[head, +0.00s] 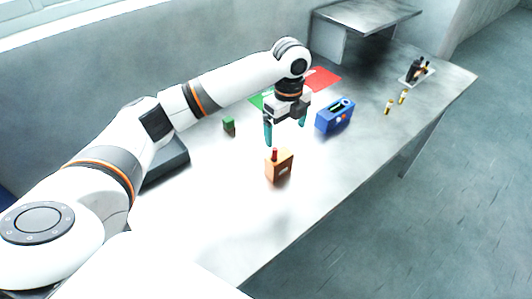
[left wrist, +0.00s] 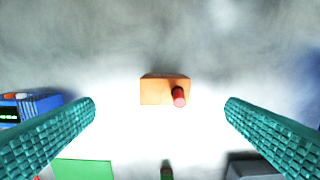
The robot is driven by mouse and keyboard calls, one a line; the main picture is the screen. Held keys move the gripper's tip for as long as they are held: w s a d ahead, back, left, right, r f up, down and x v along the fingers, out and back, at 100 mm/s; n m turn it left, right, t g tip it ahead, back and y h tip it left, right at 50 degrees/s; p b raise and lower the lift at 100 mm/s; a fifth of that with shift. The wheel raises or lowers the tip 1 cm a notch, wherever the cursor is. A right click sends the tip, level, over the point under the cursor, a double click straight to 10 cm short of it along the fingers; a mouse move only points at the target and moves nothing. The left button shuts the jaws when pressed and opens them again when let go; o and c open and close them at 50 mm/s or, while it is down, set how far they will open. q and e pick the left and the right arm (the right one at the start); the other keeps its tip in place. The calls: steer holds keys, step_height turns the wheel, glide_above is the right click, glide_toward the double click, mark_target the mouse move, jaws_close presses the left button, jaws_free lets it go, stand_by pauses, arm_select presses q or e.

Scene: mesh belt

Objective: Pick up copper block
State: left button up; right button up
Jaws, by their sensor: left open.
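The copper block (head: 282,168) is an orange-brown box with a red peg standing on its top. It rests on the metal table. My left gripper (head: 286,133) is open and empty, with teal fingers pointing down, above and a little behind the block. In the left wrist view, the copper block (left wrist: 152,92) lies ahead, in the gap between the two spread fingertips (left wrist: 161,104), and neither finger touches it. Its red peg shows at its right part. My right gripper is not in view.
A blue box (head: 327,122) with a display stands right of my gripper. A small green block (head: 229,125) stands to the left. Green and red mats (head: 325,78) lie behind. Small yellow-topped items (head: 389,107) and a tray (head: 427,76) are far right. The table in front is bare.

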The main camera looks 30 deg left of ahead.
arm_select(q)
steer(key=p, duration=0.2)
glide_above(279, 156)
steer(key=d, duration=0.2)
steer(key=f, duration=0.5)
steer(key=shift+w+a+f, duration=0.2)
steer(key=shift+a, duration=0.05)
steer(key=shift+f, duration=0.35)
steer(key=f, duration=0.1)
steer(key=a+f+p, duration=0.1)
steer(key=f, duration=0.2)
steer(key=shift+s+a+f, duration=0.15)
steer(key=shift+a+f, duration=0.1)
steer(key=shift+f, duration=0.55)
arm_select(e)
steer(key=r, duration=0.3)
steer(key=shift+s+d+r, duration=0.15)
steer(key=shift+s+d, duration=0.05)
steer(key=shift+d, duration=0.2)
arm_select(q)
steer(key=shift+c, duration=0.4)
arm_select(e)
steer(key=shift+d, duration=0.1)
arm_select(q)
steer(key=shift+r, duration=0.1)
steer(key=c, duration=1.2)
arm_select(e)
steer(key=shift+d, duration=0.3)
